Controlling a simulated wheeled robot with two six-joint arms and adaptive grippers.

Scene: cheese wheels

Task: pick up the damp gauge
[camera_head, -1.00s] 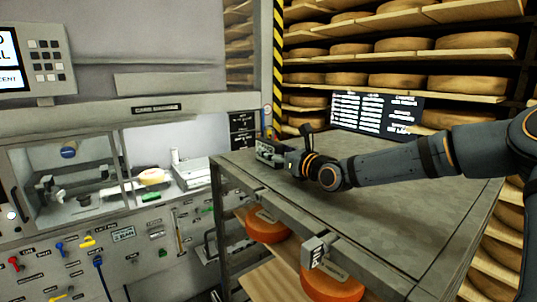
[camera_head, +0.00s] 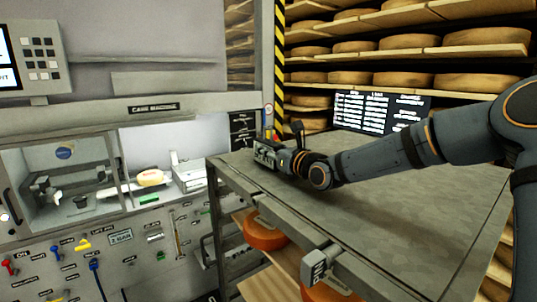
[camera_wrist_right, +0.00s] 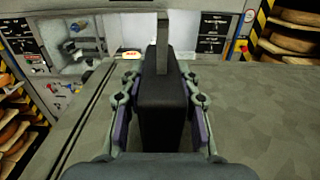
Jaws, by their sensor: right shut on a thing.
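The damp gauge seems to be the dark box (camera_head: 265,153) at the far left corner of the grey table. In the right wrist view the same dark box (camera_wrist_right: 163,110) stands upright between my fingers, with a grey strip rising from its top. My right gripper (camera_head: 283,158) is shut on it, one finger on each side. I cannot tell whether the box touches the tabletop. My left gripper is not in view.
The grey table (camera_head: 390,220) is otherwise bare, with orange cheese wheels (camera_head: 262,232) beneath it. A machine panel (camera_head: 110,245) with coloured levers stands at left. Cheese shelves (camera_head: 400,62) and a dark text board (camera_head: 380,112) stand behind the table.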

